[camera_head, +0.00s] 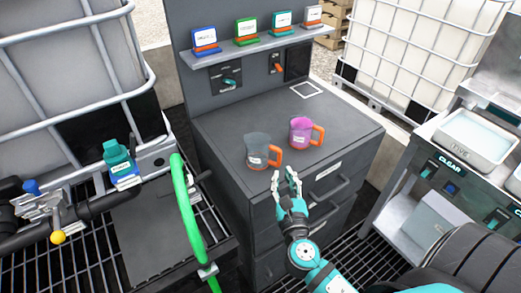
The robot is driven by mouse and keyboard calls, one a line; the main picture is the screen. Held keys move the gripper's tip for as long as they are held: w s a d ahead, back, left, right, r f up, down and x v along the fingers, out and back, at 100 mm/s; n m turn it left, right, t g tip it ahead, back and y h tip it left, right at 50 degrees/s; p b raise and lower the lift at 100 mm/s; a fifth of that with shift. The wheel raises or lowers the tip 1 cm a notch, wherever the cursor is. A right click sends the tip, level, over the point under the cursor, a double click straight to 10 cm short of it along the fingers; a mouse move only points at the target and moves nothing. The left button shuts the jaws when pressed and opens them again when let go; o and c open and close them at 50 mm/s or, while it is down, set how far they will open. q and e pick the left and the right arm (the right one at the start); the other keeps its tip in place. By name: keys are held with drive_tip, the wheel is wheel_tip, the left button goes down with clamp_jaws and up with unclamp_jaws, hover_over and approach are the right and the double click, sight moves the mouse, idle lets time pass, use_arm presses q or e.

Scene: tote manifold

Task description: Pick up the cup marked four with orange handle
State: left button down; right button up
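Two cups with orange handles stand upright on the dark grey cabinet top (225,123). The nearer cup (257,147) is grey and see-through, with a white label too small to read and its handle to the right. The other cup (300,130) looks pink-purple, also labelled, and stands behind it to the right. I cannot tell which is marked four. My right gripper (284,175) is open and empty at the cabinet's front edge, in front of the grey cup and slightly right of it, apart from both cups. My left gripper is not in view.
A shelf (262,41) above the cabinet top holds several small coloured signs. The cabinet front has drawer handles (328,190). A green pipe (187,215) and a caged tote stand left. A bench with a tray marked FIVE (474,141) stands right. The cabinet top's left part is clear.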

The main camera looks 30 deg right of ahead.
sight(280, 161)
drive_tip(key=p+x, duration=0.1)
drive_tip(key=x, duration=0.6)
drive_tip(key=shift+w+d+f, duration=0.15)
drive_tip(key=shift+w+f, duration=0.05)
drive_tip(key=shift+w, duration=0.1)
clamp_jaws()
